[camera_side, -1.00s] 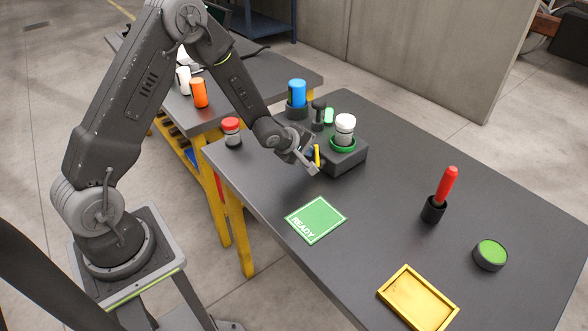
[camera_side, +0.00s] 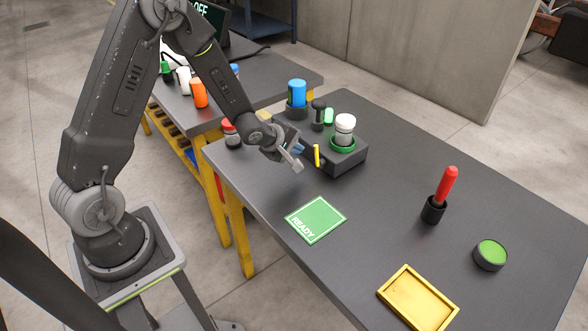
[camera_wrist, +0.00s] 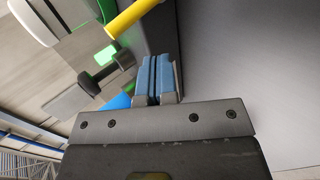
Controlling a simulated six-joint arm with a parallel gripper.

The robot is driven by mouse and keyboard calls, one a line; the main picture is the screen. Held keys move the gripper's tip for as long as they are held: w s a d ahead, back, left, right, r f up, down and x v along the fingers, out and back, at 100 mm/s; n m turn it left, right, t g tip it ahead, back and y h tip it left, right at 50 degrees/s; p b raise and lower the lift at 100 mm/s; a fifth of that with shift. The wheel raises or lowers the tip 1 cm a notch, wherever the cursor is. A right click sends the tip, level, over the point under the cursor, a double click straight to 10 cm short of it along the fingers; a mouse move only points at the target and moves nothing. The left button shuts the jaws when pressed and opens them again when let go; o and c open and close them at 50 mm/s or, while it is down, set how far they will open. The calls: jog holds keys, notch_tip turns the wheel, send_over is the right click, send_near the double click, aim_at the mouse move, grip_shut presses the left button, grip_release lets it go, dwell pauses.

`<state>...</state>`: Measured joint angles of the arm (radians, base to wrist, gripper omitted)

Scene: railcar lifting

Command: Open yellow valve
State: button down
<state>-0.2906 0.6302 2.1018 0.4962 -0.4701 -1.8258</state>
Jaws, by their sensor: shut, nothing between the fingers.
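The yellow valve (camera_side: 317,155) is a thin yellow handle standing upright at the front left face of a dark block (camera_side: 345,157) on the table. In the wrist view the yellow handle (camera_wrist: 132,17) is a yellow bar at the top, beyond the fingertips. My gripper (camera_side: 298,149) is just left of the handle, with a gap between them. In the wrist view its blue-padded fingers (camera_wrist: 157,76) are together with nothing between them. The handle's pivot is hard to make out.
A red-capped jar (camera_side: 230,134) is partly behind my wrist.

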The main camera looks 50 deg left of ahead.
jog(key=shift+s+a+r, duration=0.2)
jog(key=shift+s+r, duration=0.1)
jog(key=shift+s, duration=0.3)
jog(key=shift+s+a+r, duration=0.2)
jog(key=shift+s+r, duration=0.05)
jog(key=shift+s, duration=0.3)
jog(key=shift+r, duration=0.1)
jog(key=s+d+r+m+g+y, duration=0.15)
jog(key=s+r+m, duration=0.25)
jog(key=r, duration=0.4)
jog(key=s+d+r+m+g+y, duration=0.1)
jog(key=s+d+r+m, duration=0.2)
jog(key=s+r+m, duration=0.35)
jog(key=s+d+r+m+g+h, duration=0.1)
jog(key=s+d+r+m, duration=0.2)
jog(key=s, duration=0.4)
jog(key=s+d+r+m+h, duration=0.1)
jog(key=s+d+r+m, duration=0.3)
jog(key=s, duration=0.3)
jog(key=shift+r+g, duration=0.35)
